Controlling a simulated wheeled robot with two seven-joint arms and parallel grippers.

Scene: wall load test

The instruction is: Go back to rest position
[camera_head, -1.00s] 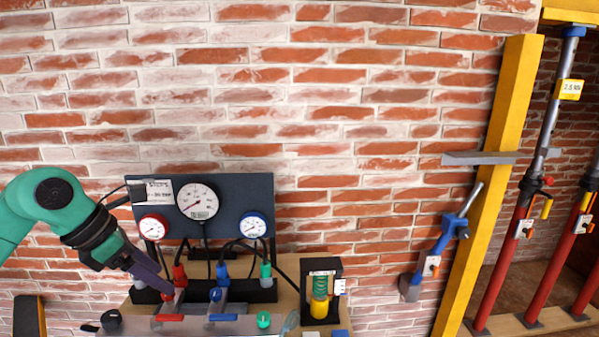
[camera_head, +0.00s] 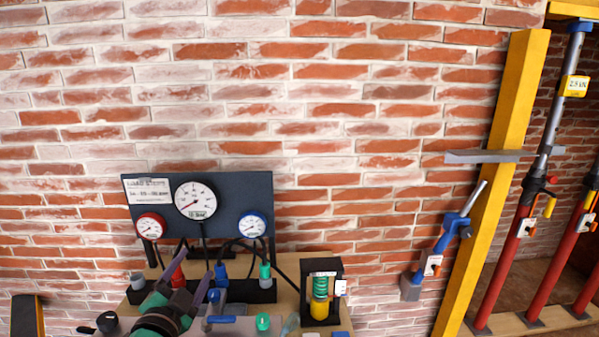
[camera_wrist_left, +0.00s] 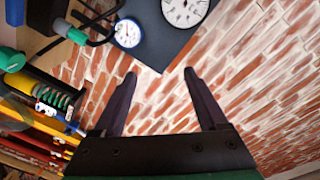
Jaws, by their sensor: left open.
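My left gripper (camera_head: 195,266) is low in the head view, in front of the valve bench and below the gauge panel (camera_head: 259,190). Its two dark purple fingers point up and are spread apart with nothing between them. In the left wrist view the open fingers (camera_wrist_left: 160,76) show the brick wall and the panel's edge beyond them. The gripper hides part of the red-marked valve area. My right gripper is not in view.
The panel carries a large white gauge (camera_head: 196,201), a red gauge (camera_head: 151,227) and a blue gauge (camera_head: 251,225). A green spring device (camera_head: 322,287) stands right of the valves. A yellow post (camera_head: 497,160) and red props (camera_head: 505,240) stand at right. Bare brick wall lies between.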

